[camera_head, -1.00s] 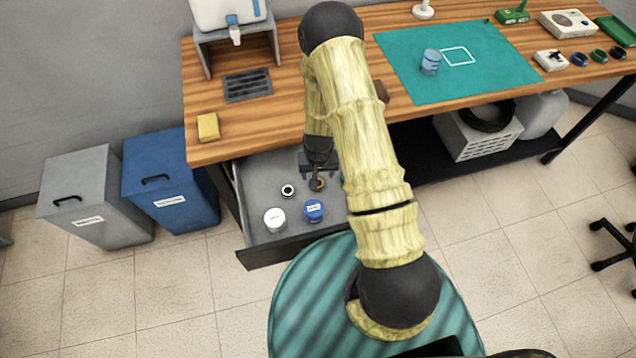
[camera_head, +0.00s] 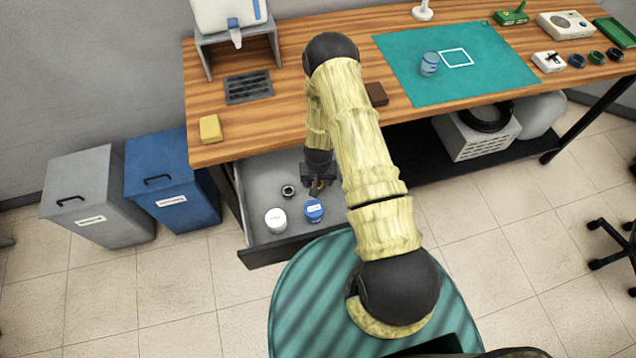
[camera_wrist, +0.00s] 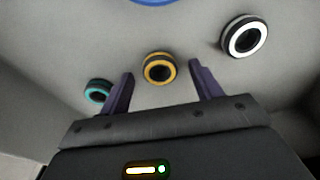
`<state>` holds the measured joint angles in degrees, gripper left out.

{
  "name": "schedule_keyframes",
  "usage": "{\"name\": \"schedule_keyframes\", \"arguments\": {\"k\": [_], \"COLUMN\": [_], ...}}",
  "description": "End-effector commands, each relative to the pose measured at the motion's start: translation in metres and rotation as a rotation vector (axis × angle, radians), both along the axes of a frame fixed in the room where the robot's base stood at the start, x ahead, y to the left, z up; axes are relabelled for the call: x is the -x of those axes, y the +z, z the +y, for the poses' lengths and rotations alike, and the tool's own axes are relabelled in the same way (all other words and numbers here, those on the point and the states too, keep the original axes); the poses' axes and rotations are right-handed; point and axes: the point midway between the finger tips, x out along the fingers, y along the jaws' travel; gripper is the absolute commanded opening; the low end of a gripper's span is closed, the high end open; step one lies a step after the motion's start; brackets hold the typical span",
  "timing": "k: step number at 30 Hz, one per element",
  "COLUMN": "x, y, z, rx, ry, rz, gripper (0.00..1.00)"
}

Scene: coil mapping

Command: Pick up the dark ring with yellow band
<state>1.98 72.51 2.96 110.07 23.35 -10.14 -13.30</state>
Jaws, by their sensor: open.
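The dark ring with yellow band (camera_wrist: 159,68) lies on the grey drawer floor in the wrist view. My gripper (camera_wrist: 161,76) is open, with one purple-grey finger to the left of the ring and one to the right. The ring shows in the gap between the fingertips; I cannot tell how far above it the fingers are. In the head view my gripper (camera_head: 318,187) points down into the open drawer and mostly hides the ring.
The wooden tabletop (camera_head: 290,125) overhangs the back.

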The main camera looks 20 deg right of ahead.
Motion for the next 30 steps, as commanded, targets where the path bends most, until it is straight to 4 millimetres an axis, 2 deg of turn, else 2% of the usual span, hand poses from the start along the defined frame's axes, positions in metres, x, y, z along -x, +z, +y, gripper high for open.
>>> {"name": "schedule_keyframes", "arguments": {"k": [4,19,20,24,27,30], "x": [-0.0007,-0.001,-0.001,-0.001,-0.001,-0.001], "y": [-0.0074,-0.0074,-0.0074,-0.0073,-0.0073,-0.0072], "z": [-0.0001,-0.0002,-0.0002,-0.0002,-0.0002,-0.0002], "rx": [0.0,0.0,0.0,0.0,0.0,0.0], "ry": [-0.001,0.0,0.0,0.0,0.0,-0.001], "rz": [0.0,-0.001,-0.001,-0.001,-0.001,-0.001], "gripper": [0.64,0.64,0.6,0.33,0.16,0.15]}}
